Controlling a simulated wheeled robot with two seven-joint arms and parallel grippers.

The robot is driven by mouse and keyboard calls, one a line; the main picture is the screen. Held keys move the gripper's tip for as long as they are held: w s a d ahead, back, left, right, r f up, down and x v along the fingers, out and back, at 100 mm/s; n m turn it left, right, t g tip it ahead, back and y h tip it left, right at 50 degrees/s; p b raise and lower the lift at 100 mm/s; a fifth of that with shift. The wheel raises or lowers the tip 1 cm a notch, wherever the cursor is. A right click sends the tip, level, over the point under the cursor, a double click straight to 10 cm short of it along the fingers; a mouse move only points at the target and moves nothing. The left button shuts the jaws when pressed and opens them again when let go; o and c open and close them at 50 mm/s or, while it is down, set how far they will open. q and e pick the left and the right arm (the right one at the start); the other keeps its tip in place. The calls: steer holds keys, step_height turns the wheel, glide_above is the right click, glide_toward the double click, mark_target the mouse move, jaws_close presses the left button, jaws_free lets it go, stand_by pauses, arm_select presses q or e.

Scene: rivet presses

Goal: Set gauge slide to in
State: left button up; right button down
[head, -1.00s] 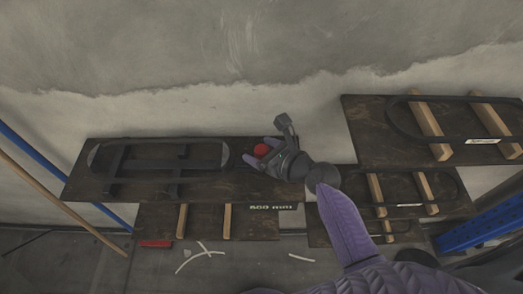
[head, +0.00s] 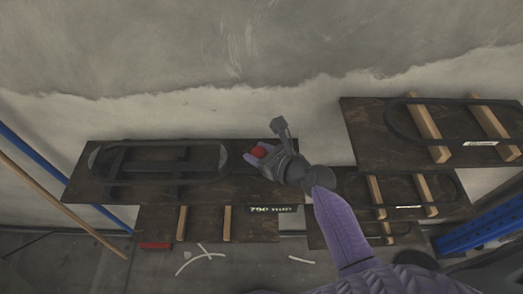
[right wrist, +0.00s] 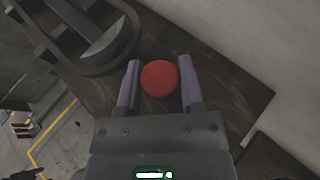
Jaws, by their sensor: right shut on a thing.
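A red round knob (head: 258,152), likely the gauge slide's handle, is at the right end of a dark board (head: 230,185) on the wall side. My right gripper (head: 262,151) is at this knob, with its fingers around it. In the right wrist view the knob (right wrist: 160,78) sits between the two purple fingers (right wrist: 158,85). The gripper is shut on it. The slide's body is hidden under the knob and gripper. My left gripper is not in view.
A black oval track (head: 105,175) lies on the same board, left of the gripper. More boards with wooden bars (head: 430,130) stand at the right. A small white-lettered label (head: 270,210) hangs below the board. A blue beam (head: 485,225) is at the lower right.

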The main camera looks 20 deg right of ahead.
mark_target(233, 160)
steer(key=a, duration=0.1)
steer(key=w+a+p, duration=0.1)
steer(key=a, duration=0.1)
steer(key=a+p, duration=0.1)
steer(key=a, duration=0.1)
steer(key=shift+w+a, duration=0.2)
steer(key=shift+w, duration=0.1)
steer(key=c, duration=0.6)
jaws_free()
steer(key=o, duration=0.4)
steer(key=shift+a, duration=0.2)
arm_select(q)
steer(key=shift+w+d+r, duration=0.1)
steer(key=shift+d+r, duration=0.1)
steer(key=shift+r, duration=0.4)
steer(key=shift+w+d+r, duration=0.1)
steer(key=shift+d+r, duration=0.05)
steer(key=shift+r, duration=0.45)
arm_select(e)
steer(key=shift+d, duration=0.1)
